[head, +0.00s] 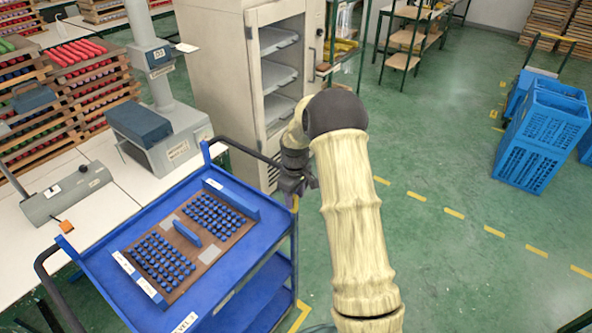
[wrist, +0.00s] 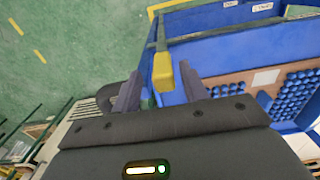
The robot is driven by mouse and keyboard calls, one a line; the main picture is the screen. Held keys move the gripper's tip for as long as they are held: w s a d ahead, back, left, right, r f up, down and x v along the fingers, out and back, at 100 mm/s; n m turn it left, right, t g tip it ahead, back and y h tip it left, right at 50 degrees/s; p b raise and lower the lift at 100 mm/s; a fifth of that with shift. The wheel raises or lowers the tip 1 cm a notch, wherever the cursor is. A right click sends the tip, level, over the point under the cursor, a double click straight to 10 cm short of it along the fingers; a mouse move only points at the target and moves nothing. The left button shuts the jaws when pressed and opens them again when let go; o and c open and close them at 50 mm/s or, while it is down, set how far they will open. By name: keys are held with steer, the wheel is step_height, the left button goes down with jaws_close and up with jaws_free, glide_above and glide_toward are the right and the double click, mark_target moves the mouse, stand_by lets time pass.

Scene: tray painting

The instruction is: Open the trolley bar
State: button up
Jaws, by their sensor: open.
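The blue trolley (head: 262,222) stands left of my arm in the head view. Its bar (wrist: 160,38) shows in the wrist view as a thin grey-green rod along the trolley's side, ending in a yellow block (wrist: 163,78). My gripper (wrist: 160,76) is open, with one dark finger on each side of the yellow block.
A board with rows of blue pegs (head: 172,262) lies on the trolley's top. A beige cabinet (head: 225,70) stands behind, and a white workbench (head: 100,210) is at left. Blue crates (head: 540,135) stand at right. The green floor between crates and arm is clear.

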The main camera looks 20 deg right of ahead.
step_height(320, 180, up, 14)
steer(key=b, duration=0.2)
steer(key=shift+d, duration=0.2)
steer(key=s+a+f+m+t, duration=0.1)
steer(key=s+a+m, duration=0.1)
steer(key=s, duration=1)
steer(key=s+a+f+m+t, duration=0.1)
steer(key=s+m, duration=0.4)
steer(key=s, duration=0.8)
steer(key=a+f, duration=0.1)
steer(key=a, duration=0.1)
steer(key=shift+s+a+t, duration=0.3)
